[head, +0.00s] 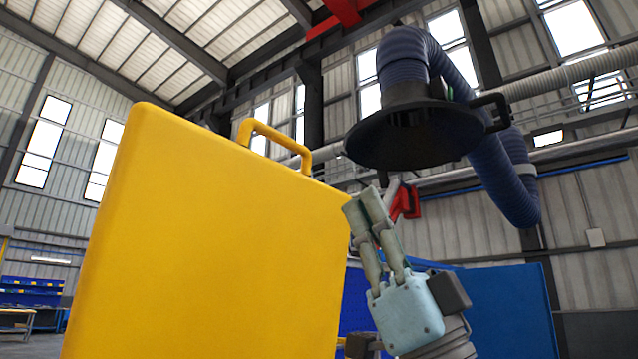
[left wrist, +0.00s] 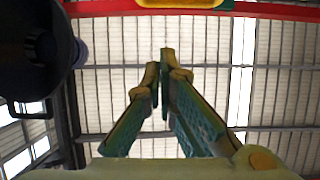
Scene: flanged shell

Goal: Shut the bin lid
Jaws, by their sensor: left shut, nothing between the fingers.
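A large yellow panel with rounded corners, which looks like the raised bin lid (head: 210,230), fills the left and middle of the head view. A yellow loop handle (head: 275,135) stands on its top edge. The body of the bin is not seen. My left gripper (head: 364,203) points up beside the lid's right edge, its fingers together and empty. I cannot tell whether it touches the lid. In the left wrist view the closed fingertips (left wrist: 160,62) show against the roof with nothing between them. My right gripper is not in view.
A black extraction hood (head: 415,135) on a thick blue hose hangs above and right of my left gripper; it also shows in the left wrist view (left wrist: 35,55). A red object (head: 405,203) shows behind the fingers. Blue panels (head: 500,305) stand at the right.

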